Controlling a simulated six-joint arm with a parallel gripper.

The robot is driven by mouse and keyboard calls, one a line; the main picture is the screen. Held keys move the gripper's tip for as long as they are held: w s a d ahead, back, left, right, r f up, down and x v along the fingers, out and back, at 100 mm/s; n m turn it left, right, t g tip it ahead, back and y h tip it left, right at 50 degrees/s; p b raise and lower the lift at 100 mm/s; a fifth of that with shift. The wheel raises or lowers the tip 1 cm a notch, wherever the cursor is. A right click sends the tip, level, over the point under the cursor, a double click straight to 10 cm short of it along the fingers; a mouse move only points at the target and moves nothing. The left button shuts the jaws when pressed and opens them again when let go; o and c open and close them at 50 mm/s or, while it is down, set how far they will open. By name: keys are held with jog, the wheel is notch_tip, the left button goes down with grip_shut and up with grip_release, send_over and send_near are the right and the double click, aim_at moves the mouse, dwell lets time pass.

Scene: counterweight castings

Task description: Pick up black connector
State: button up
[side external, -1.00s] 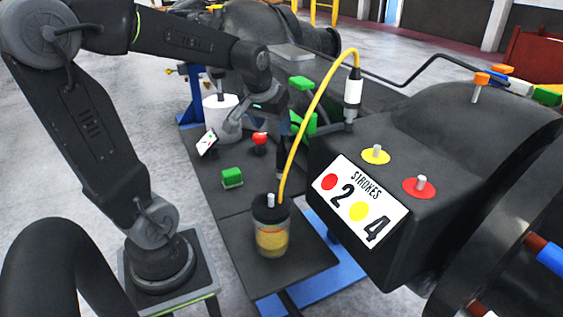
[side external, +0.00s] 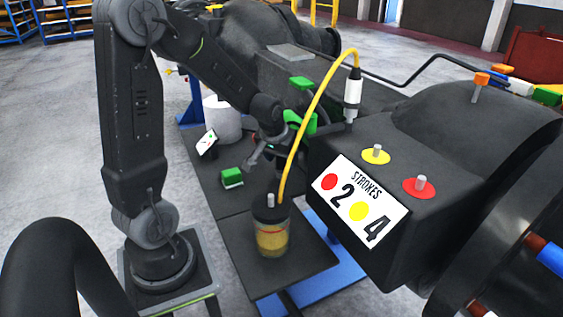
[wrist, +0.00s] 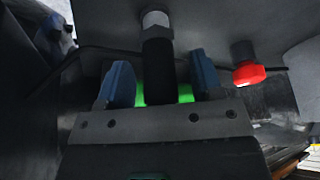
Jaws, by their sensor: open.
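The black connector (wrist: 158,70) is a dark upright cylinder with a pale metal collar at its top in the wrist view. My gripper (wrist: 161,80) is open, with one blue-grey finger on each side of the connector and a visible gap on both sides. In the side view my gripper (side external: 262,150) is low beside the dark machine block. My arm and gripper hide most of the connector there, so I cannot make it out clearly.
A red knob (wrist: 249,73) hangs right of the fingers in the wrist view. A green block (side external: 231,178) and a clear jar (side external: 271,228) with a yellow hose (side external: 303,120) stand nearby. A white cylinder (side external: 222,120) and the strokes sign (side external: 359,200) flank the gripper.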

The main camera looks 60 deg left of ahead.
jog(key=shift+w+a+f, duration=0.1)
jog(key=shift+w+f, duration=0.05)
jog(key=shift+f, duration=0.3)
jog(key=c, duration=0.9)
jog(key=shift+r, duration=0.1)
